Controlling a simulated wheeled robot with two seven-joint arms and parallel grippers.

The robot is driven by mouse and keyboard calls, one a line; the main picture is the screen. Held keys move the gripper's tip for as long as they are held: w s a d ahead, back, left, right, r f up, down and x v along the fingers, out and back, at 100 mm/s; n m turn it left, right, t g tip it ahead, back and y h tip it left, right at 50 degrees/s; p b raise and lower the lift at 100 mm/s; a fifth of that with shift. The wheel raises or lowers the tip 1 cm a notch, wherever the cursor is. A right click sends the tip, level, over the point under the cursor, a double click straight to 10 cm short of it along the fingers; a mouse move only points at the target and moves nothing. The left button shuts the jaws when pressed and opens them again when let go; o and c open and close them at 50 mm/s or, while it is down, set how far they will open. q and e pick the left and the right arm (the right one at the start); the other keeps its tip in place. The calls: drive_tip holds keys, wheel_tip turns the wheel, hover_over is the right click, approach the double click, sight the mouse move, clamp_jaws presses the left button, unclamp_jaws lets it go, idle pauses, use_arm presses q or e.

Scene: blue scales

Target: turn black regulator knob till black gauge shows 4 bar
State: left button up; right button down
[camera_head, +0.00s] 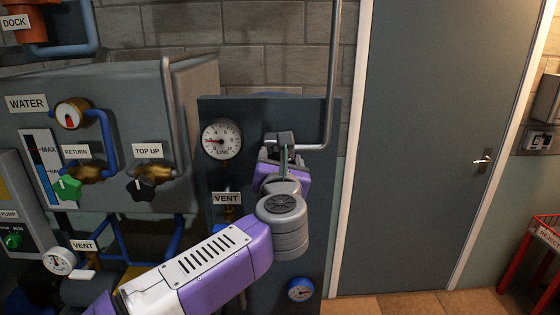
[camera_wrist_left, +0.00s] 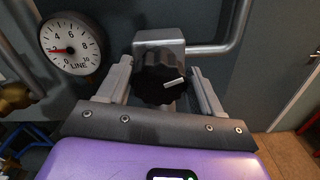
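The black-rimmed LINE gauge (camera_head: 221,139) is on the dark panel, and it also shows in the left wrist view (camera_wrist_left: 71,44). Its red needle points left, at about 2. The black regulator knob (camera_wrist_left: 158,79) sits on a grey block (camera_wrist_left: 158,43), right of the gauge in the left wrist view. A white mark on the knob points right and slightly up. My left gripper (camera_head: 284,153) is in front of the regulator; its fingers (camera_wrist_left: 160,88) stand apart on either side of the knob, with small gaps visible. In the head view the gripper mostly hides the knob. My right gripper is out of view.
A grey pipe (camera_head: 333,70) runs down to the regulator. A VENT label (camera_head: 227,198) and brass fitting are below the gauge. The WATER unit (camera_head: 100,130) with valves stands left; a grey door (camera_head: 425,150) is right.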

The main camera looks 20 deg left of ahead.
use_arm(q)
drive_tip(key=c, duration=0.4)
drive_tip(key=m+p, duration=0.2)
drive_tip(key=m, duration=0.1)
drive_tip(key=shift+r+p, duration=0.1)
drive_tip(key=shift+p, duration=0.2)
drive_tip(key=shift+d+f+m+p, duration=0.15)
drive_tip(key=shift+m+p, duration=1.4)
drive_tip(key=shift+m, duration=0.8)
drive_tip(key=shift+d+f+m+p, duration=0.15)
drive_tip(key=shift+m+p, duration=1.4)
drive_tip(key=shift+m, duration=0.8)
drive_tip(key=shift+a, duration=0.1)
